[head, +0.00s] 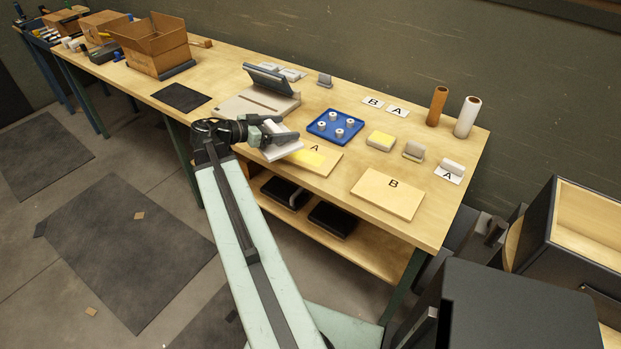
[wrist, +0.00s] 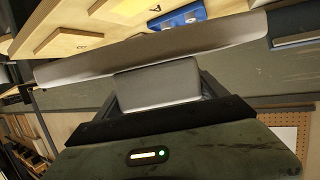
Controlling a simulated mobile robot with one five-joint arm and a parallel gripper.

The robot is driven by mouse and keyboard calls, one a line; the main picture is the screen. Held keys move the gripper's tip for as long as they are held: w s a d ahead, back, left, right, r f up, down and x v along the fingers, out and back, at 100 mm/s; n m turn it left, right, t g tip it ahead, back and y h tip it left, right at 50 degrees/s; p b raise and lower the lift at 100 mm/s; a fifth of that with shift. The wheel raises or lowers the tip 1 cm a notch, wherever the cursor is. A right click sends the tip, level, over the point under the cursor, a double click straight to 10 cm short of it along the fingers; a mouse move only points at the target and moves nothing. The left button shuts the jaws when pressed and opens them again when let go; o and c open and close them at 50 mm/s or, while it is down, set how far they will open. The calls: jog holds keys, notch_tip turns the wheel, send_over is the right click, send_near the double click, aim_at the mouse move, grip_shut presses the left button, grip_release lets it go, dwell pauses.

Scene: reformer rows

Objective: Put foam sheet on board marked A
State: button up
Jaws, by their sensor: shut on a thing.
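Board A (head: 324,165) is a light wooden board marked A, flat near the front edge of the table. A flat yellow patch (head: 307,158) lies on its left part; I cannot tell whether this is the foam sheet. My gripper (head: 270,137) is shut on a pale grey plate (head: 284,151) with a grey block. It holds the plate over the left end of board A and hides that corner. In the wrist view the plate (wrist: 150,52) spans the picture, with the block (wrist: 158,83) between the fingers. I cannot tell whether they touch the board.
Board B (head: 388,194) lies to the right. Behind are a blue tray (head: 336,126) with several white pieces, a yellow-topped block (head: 381,141), a grey block (head: 414,151) and two rolls (head: 467,117). A grey stand (head: 258,103) is close behind my gripper.

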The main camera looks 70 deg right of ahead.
jog(key=f+b, duration=0.1)
jog(key=w+a+f+b, duration=0.1)
jog(key=f, duration=0.1)
jog(key=a+f+b, duration=0.1)
jog(key=f, duration=0.1)
jog(key=shift+w+a+f, duration=0.15)
jog(key=shift+a+f, duration=0.1)
jog(key=shift+w+a+f, duration=0.1)
jog(key=shift+a+f, duration=0.1)
jog(key=shift+a, duration=0.1)
jog(key=b, duration=0.2)
send_over(316, 151)
jog(key=shift+a+f, duration=0.1)
jog(key=shift+f, duration=0.55)
notch_tip(316, 151, down, 4)
jog(key=b, duration=0.3)
jog(key=shift+r, duration=0.25)
jog(key=shift+f, duration=0.15)
jog(key=o, duration=1.3)
jog(key=shift+r, duration=0.35)
jog(key=p+v, duration=0.3)
jog(key=v, duration=0.8)
jog(key=shift+w+a+p, duration=0.2)
jog(key=shift+a+p, duration=0.1)
jog(key=shift+a, duration=0.05)
